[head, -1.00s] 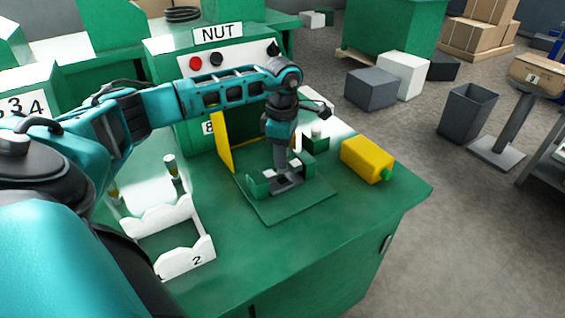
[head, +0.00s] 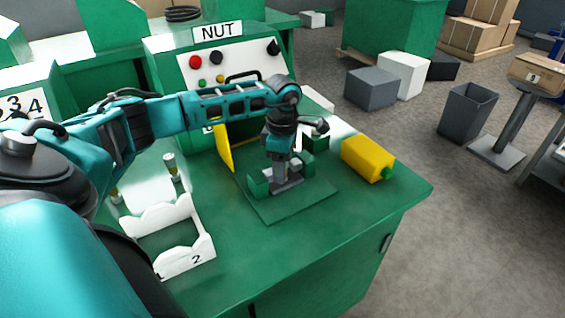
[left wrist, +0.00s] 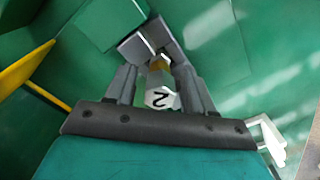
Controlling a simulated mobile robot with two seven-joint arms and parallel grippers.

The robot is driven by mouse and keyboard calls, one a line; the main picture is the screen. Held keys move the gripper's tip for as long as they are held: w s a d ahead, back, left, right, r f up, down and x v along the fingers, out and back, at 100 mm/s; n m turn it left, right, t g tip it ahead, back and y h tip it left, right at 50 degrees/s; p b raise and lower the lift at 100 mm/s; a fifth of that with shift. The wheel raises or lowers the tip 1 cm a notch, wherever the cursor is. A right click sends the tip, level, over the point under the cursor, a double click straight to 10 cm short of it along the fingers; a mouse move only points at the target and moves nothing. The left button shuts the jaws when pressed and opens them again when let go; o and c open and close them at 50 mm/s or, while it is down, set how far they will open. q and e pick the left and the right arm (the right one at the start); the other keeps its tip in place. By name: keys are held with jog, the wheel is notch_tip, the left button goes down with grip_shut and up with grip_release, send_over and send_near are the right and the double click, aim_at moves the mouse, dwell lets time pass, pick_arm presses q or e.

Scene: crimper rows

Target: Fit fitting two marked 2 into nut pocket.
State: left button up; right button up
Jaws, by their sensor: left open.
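The fitting marked 2 (left wrist: 160,98) shows in the left wrist view as a white hexagonal end with a black 2 and a brass part beyond it. It sits between the fingers of my left gripper (left wrist: 155,45), which is open around it. In the head view my left gripper (head: 285,184) points down, low over the green fixture plate (head: 275,211). The fitting is hidden there by the gripper. The nut pocket is not clearly visible; the gripper covers the plate's middle, so I cannot tell how the fitting sits in it. My right gripper is not in view.
A yellow upright panel (head: 224,150) stands left of the gripper, and green blocks (head: 258,186) flank it. A yellow block (head: 367,158) lies to the right. A white numbered rack (head: 185,262) and a standing fitting (head: 171,166) are at left. The front bench is clear.

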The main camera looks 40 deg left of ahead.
pick_arm(q)
jog(key=shift+r, duration=0.1)
jog(key=shift+r, duration=0.35)
notch_tip(320, 180, up, 12)
jog(key=shift+f+p, duration=0.25)
jog(key=shift+p, duration=0.05)
jog(key=shift+s+f, duration=0.1)
